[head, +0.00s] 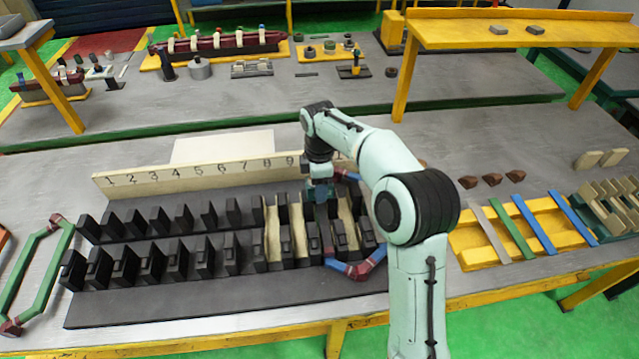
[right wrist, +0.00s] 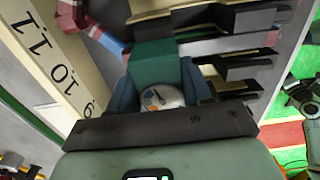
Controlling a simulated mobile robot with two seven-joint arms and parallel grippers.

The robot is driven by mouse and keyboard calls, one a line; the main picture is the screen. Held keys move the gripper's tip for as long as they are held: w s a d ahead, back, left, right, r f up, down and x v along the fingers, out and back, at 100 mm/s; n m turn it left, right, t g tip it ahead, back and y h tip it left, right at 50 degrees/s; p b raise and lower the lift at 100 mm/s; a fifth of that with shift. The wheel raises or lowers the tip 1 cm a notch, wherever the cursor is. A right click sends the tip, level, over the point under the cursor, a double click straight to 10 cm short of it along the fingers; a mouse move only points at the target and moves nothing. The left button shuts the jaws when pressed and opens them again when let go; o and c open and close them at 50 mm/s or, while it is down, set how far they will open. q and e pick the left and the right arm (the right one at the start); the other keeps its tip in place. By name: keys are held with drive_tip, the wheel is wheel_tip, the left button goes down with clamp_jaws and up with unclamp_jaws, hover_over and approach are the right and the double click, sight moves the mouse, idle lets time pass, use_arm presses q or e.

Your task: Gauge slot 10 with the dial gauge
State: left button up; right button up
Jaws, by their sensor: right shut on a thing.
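The black stator (head: 150,314) lies on the bench with two rows of teeth. A cream number strip (head: 185,175) stands behind it; 10 and 11 are readable on the strip in the right wrist view (right wrist: 62,75). My right gripper (head: 320,190) is above the stator, just right of the 9. It is shut on the dial gauge (right wrist: 163,98), which has a round white face and a teal body. The gauge's lower end and slot 10 are largely hidden by the gripper and arm, so I cannot tell whether the gauge touches the slot. My left gripper is not in view.
Cream liners (head: 272,225) line several slots towards the right. A blue and red coil (head: 355,268) sits at the stator's right end. A green coil (head: 62,268) lies left. A yellow tray (head: 470,250) with coloured strips is right. The back bench holds small parts.

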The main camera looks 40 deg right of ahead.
drive_tip(key=shift+f, duration=0.15)
drive_tip(key=o, duration=1.1)
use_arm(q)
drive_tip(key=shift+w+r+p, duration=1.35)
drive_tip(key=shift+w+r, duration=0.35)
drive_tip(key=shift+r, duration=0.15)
use_arm(e)
drive_tip(key=shift+r, duration=6.7)
